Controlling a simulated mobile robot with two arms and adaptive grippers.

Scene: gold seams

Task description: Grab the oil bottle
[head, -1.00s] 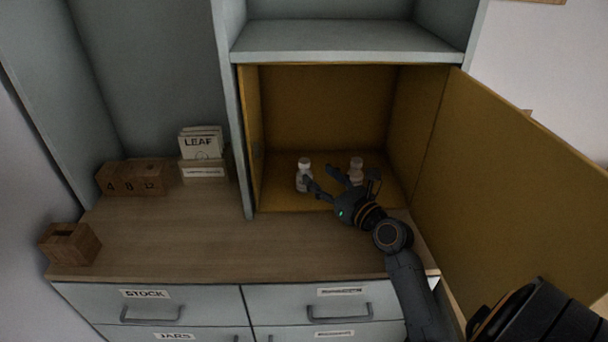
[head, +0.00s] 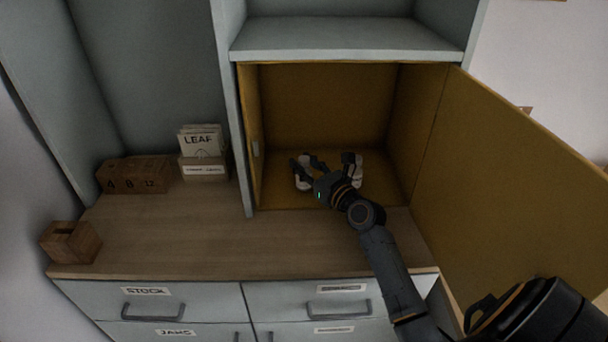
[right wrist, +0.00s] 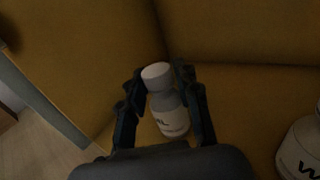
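Two small white bottles stand on the floor of the open ochre cabinet. The left bottle (head: 301,182) is between the fingers of my right gripper (head: 307,165) and is partly hidden by them. In the right wrist view, this bottle (right wrist: 170,115) has a white cap and a label whose partly covered letters seem to end in "IL". The fingers of my right gripper (right wrist: 162,77) are on both sides of it, with a gap visible on the left. The other bottle (head: 358,168) stands to the right, and its label in the right wrist view (right wrist: 300,150) begins with "W". My left gripper is not in view.
The ochre cabinet door (head: 510,190) stands open on the right.

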